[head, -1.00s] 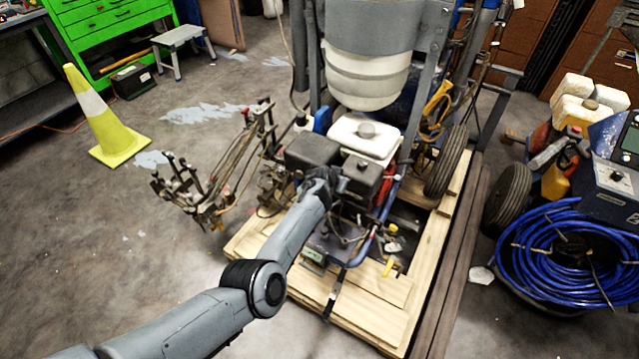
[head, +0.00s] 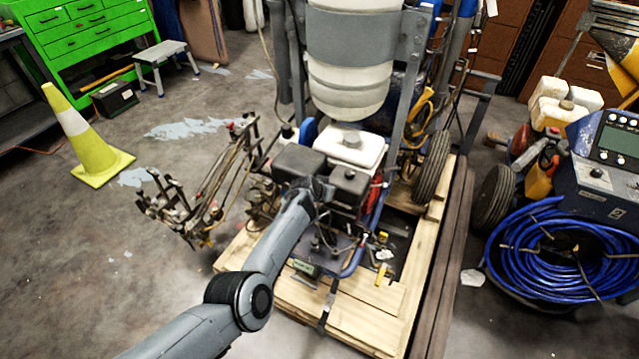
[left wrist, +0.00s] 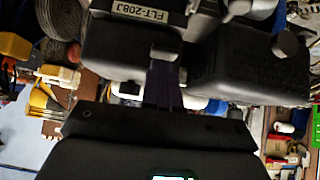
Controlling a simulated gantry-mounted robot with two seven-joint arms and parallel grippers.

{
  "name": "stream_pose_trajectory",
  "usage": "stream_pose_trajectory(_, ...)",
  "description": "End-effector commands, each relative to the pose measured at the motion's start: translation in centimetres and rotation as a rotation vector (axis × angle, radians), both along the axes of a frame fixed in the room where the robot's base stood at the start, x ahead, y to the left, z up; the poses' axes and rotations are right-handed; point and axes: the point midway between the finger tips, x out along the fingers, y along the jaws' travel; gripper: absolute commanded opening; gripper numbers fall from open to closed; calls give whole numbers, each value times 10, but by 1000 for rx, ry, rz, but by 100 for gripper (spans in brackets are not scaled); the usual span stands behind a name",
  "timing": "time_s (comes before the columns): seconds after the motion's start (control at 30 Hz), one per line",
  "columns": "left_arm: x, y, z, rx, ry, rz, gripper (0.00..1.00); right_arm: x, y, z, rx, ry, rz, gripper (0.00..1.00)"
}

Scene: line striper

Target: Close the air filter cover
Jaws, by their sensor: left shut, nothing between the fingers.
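In the left wrist view, my shut fingers (left wrist: 164,62) reach between a dark box (left wrist: 122,50) and a knobbed black box (left wrist: 250,65). My right gripper is out of view.
A white tank with a cap (head: 350,146) sits behind the boxes. The striper stands on a wooden pallet (head: 370,322). A metal linkage (head: 195,205) juts out at left. A yellow cone (head: 85,140) and blue hose coil (head: 560,245) stand farther off.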

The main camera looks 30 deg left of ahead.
Motion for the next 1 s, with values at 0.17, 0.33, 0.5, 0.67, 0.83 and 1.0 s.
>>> stream_pose_trajectory(0.17, 0, 2, 32, 1, -2, 1, 0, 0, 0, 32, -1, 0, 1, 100)
stream_pose_trajectory(0.33, -14, 1, 49, 1, -1, 3, 0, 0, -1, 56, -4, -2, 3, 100)
stream_pose_trajectory(0.5, -32, 1, 65, 1, -2, 2, 0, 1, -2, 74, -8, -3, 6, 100)
stream_pose_trajectory(0.67, -47, 1, 79, 1, -2, 2, 0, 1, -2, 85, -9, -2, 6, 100)
stream_pose_trajectory(0.83, -60, 1, 91, 1, -2, 1, 0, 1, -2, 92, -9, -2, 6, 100)
stream_pose_trajectory(1.0, -68, 1, 98, 0, -2, 1, 0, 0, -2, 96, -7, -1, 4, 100)
